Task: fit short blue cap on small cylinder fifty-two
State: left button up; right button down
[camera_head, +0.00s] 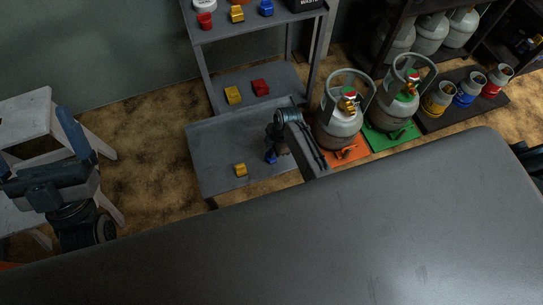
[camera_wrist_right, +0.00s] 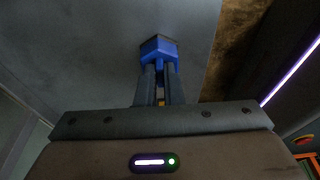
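A short blue cap (camera_head: 270,157) is on the grey lower shelf of a cart in the head view. My right gripper (camera_head: 276,148) reaches down to it from above. In the right wrist view the blue cap (camera_wrist_right: 158,50) sits at the tips of my right gripper (camera_wrist_right: 160,70). The fingers are close together on its near part, with a thin gap between them further back. My left arm's end (camera_head: 50,180) is at the left edge, away from the cap; its finger state is unclear. Two gas cylinders (camera_head: 340,120) (camera_head: 396,108) stand right of the cart; I cannot read their numbers.
A yellow cap (camera_head: 240,170) lies near the blue one. The cart's upper shelves hold red, yellow and blue caps. Small coloured cylinders (camera_head: 466,92) stand on a dark platform at right. A large dark surface (camera_head: 300,240) fills the foreground. A white stool (camera_head: 40,125) stands at left.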

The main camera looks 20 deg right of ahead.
jog(key=shift+a+p+v, duration=0.25)
jog(key=shift+p+v, duration=0.7)
jog(key=shift+p, duration=0.3)
jog(key=shift+a+p+v, duration=0.2)
jog(key=shift+p+v, duration=0.75)
jog(key=shift+p, duration=0.3)
jog(key=shift+r, duration=0.15)
